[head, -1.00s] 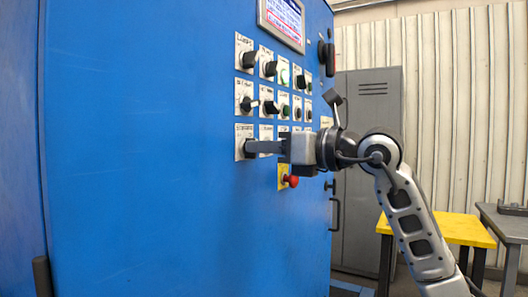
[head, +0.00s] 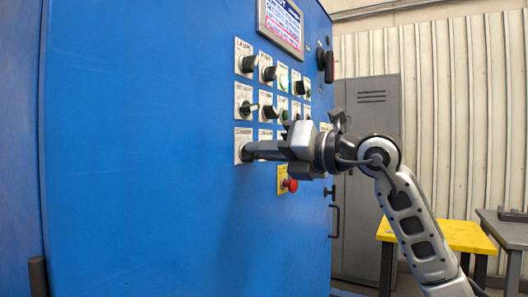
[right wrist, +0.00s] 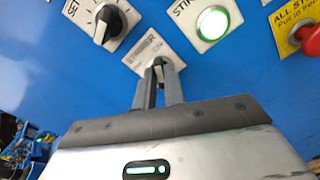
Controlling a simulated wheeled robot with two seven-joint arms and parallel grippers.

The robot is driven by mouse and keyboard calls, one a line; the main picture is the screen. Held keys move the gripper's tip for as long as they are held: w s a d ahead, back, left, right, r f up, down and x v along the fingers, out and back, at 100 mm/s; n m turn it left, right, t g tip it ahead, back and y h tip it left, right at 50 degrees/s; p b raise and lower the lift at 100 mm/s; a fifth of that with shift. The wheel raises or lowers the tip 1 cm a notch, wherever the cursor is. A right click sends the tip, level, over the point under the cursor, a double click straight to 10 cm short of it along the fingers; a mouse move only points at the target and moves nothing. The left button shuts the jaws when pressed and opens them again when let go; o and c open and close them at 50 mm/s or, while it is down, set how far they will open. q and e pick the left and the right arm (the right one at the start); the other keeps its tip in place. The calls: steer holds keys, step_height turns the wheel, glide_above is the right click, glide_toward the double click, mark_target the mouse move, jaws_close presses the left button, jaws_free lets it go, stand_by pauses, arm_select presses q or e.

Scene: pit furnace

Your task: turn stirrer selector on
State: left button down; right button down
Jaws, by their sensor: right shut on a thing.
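The stirrer selector's white label plate (head: 241,136) is at the lower left of the button panel on the blue cabinet. My right gripper (head: 247,152) reaches in from the right with its fingers at this selector. My left gripper is not in view.
A black-and-white knob (right wrist: 108,22) and a lit green button (right wrist: 212,23) flank the selector. A red emergency button (head: 290,185) sits below right of it. A screen (head: 281,22) is above. A grey locker (head: 368,190) and yellow table (head: 455,236) stand behind.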

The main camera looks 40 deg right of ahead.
steer(key=c, duration=1.5)
jaws_free()
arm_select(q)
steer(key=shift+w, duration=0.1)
